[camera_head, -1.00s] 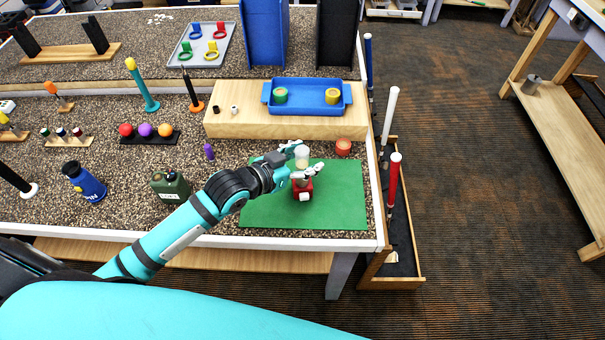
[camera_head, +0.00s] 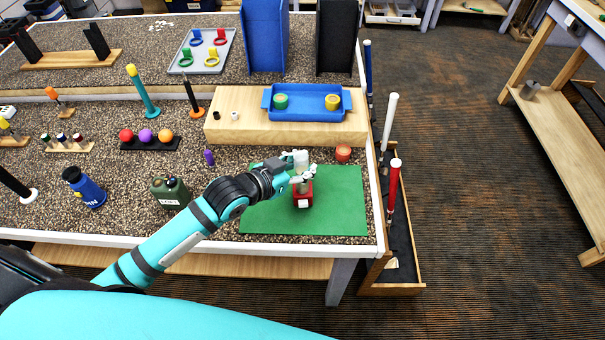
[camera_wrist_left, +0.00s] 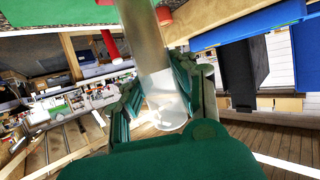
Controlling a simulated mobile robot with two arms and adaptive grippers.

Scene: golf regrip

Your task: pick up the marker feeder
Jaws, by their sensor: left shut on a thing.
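The marker feeder (camera_head: 303,197) has a red base with a pale clear tube (camera_head: 301,157) standing up from it. It is upright over the green mat (camera_head: 344,212) at the table's front right. My left gripper (camera_head: 299,171) is shut on the tube, above the red base. In the left wrist view the clear tube (camera_wrist_left: 146,50) runs between my green fingers (camera_wrist_left: 160,105), and a bit of red shows at the top edge. Part of the tube is hidden by the fingers in the head view. My right gripper is not in view.
A green canister (camera_head: 171,192) and a blue bottle (camera_head: 85,187) stand left of the mat. A wooden block (camera_head: 240,131) with a blue tray (camera_head: 305,111) is behind it. A red round piece (camera_head: 343,153) sits by the mat's back edge. The mat's right part is clear.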

